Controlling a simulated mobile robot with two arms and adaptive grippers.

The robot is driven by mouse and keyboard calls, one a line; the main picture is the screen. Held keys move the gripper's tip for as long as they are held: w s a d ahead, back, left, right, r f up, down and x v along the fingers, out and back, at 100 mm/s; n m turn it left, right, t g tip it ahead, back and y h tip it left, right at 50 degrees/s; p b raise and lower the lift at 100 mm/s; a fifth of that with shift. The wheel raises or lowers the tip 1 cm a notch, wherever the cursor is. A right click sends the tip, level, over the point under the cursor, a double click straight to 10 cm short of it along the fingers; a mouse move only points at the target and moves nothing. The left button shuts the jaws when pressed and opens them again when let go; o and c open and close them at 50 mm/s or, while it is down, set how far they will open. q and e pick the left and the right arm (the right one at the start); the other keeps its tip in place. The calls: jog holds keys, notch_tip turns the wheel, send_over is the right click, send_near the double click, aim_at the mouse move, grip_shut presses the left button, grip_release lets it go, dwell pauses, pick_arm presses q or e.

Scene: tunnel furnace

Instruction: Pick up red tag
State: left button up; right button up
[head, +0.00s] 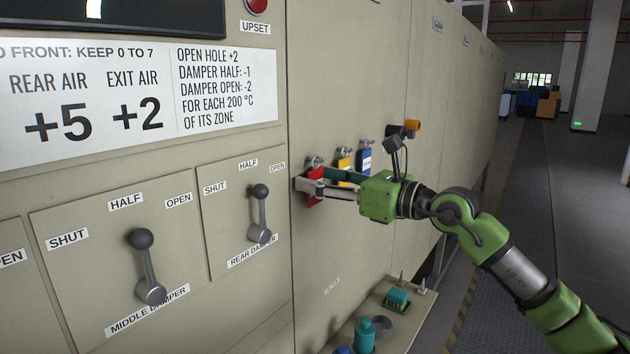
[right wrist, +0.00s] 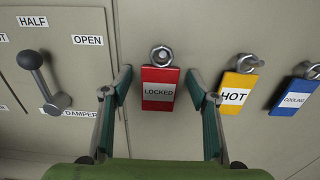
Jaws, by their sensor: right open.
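The red tag (head: 314,187) hangs from a metal hook on the beige furnace panel. In the right wrist view the red tag (right wrist: 160,97) reads LOCKED and hangs upright below its hook. My right gripper (head: 312,186) is open at the tag. In the right wrist view its two fingers (right wrist: 166,90) stand on either side of the tag, with a gap visible on each side. The fingers partly cover the tag in the head view. My left gripper is not in view.
A yellow HOT tag (right wrist: 235,94) hangs close right of the gripper's right finger, then a blue COOLING tag (right wrist: 296,97). The rear damper lever (head: 260,212) is to the left. A small shelf (head: 410,325) with a green brush and teal bottle (head: 364,335) sits below.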

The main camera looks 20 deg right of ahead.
jog(key=c, duration=1)
jog(key=shift+d+r, duration=0.1)
jog(key=shift+r, duration=0.2)
jog(key=shift+s, duration=0.15)
